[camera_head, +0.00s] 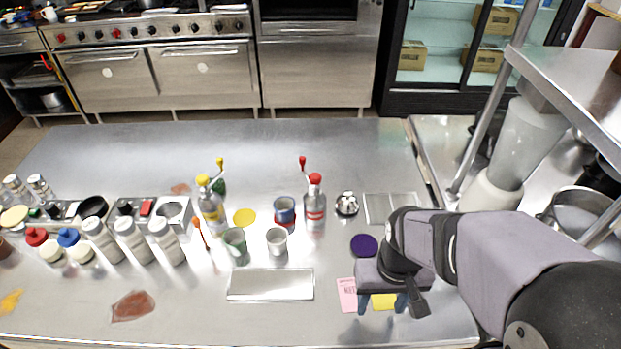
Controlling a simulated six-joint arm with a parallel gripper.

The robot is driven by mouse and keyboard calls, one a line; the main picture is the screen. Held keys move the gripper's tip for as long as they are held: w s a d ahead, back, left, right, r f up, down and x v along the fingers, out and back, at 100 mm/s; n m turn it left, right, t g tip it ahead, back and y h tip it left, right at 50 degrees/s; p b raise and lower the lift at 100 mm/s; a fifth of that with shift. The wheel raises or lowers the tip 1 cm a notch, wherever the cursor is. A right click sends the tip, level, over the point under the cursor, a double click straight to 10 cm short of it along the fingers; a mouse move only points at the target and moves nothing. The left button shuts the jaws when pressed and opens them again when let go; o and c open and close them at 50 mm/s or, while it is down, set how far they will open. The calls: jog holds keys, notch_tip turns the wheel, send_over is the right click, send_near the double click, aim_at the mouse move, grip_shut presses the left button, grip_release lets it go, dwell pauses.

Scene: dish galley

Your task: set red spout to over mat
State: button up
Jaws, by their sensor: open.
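A bottle with a red cap (314,198) stands upright right of the table's middle. Its red spout (302,163) shows above and left of the cap, toward the far side. Which item is the mat is not clear: a purple round disc (364,245) lies right and nearer than the bottle, and a yellow round disc (244,217) lies to its left. The spout tip is over neither disc. My gripper (381,302) is open and empty, with fingers pointing down, near the table's front right, apart from the bottle.
A yellow-capped bottle (211,208) with a yellow spout stands left. A blue-red can (285,212), green cup (235,245), white cup (277,240) and steel round pot (347,204) stand near the red-capped bottle. A silver tray (270,285) lies in front. Pink (347,294) and yellow notes lie near my gripper.

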jog(key=shift+w+r, duration=0.1)
jog(key=c, duration=0.4)
jog(key=shift+w+r, duration=0.2)
jog(key=shift+w, duration=0.1)
jog(key=w+a+r+m+t+p, duration=0.1)
jog(key=w+r+p, duration=0.15)
jog(key=w, duration=0.25)
jog(key=w+a+r+p, duration=0.1)
jog(key=w+a+r, duration=0.1)
jog(key=w+r, duration=0.3)
jog(key=m+t+h+p, duration=0.2)
jog(key=m+t+p, duration=0.1)
jog(key=p, duration=0.3)
send_near(302, 158)
jog(key=shift+p+x, duration=1.45)
jog(key=shift+x, duration=2.65)
jog(key=shift+c, duration=0.2)
grip_shut()
